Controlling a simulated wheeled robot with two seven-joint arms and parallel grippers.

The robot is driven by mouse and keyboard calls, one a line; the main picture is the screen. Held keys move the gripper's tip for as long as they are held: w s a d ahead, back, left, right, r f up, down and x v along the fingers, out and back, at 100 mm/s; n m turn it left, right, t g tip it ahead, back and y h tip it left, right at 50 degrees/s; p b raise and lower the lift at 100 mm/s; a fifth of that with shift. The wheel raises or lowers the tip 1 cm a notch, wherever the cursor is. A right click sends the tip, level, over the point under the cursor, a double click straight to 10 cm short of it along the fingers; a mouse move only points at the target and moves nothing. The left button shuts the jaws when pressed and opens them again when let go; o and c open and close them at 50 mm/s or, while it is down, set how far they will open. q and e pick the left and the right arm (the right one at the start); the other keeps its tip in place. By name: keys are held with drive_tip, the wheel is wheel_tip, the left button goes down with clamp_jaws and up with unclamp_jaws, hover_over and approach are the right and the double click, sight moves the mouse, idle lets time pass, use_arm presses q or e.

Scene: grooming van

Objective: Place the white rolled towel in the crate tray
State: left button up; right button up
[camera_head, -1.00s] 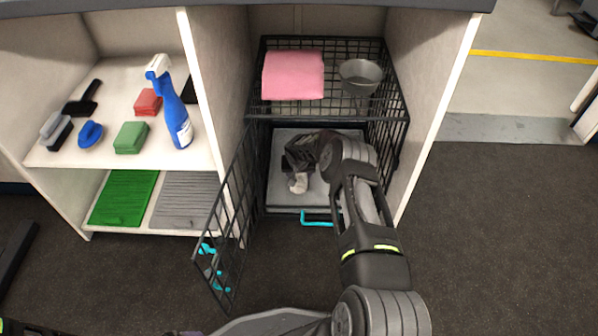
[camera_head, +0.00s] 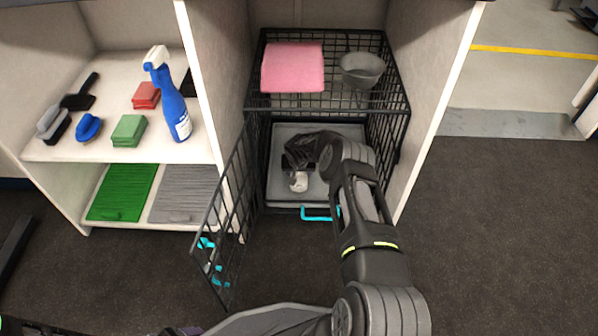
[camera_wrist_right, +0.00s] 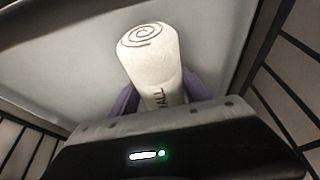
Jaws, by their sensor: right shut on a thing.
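The white rolled towel (camera_head: 299,182) is inside the wire crate (camera_head: 260,110), over the grey crate tray (camera_head: 284,199). My right gripper (camera_head: 296,170) reaches in through the open crate front and is shut on the towel. In the right wrist view the towel (camera_wrist_right: 152,62) stands out between the purple-edged fingers (camera_wrist_right: 158,95), its spiral end facing away from the wrist. The pale tray (camera_wrist_right: 60,60) fills the background there. I cannot tell whether the towel touches the tray. My left gripper is not clearly seen.
The crate door (camera_head: 228,215) hangs open on the left. A pink folded towel (camera_head: 293,67) and a grey bowl (camera_head: 362,69) sit on the crate's wire top. Cabinet panels stand close on both sides. Shelves at left hold a blue spray bottle (camera_head: 170,100) and brushes.

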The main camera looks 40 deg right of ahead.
drive_tip(key=shift+f, duration=0.35)
drive_tip(key=o, duration=1.5)
drive_tip(key=p+v, duration=0.5)
drive_tip(key=v, duration=0.2)
drive_tip(key=shift+r, duration=0.3)
drive_tip(key=shift+s+a, duration=0.1)
drive_tip(key=shift+a, duration=0.05)
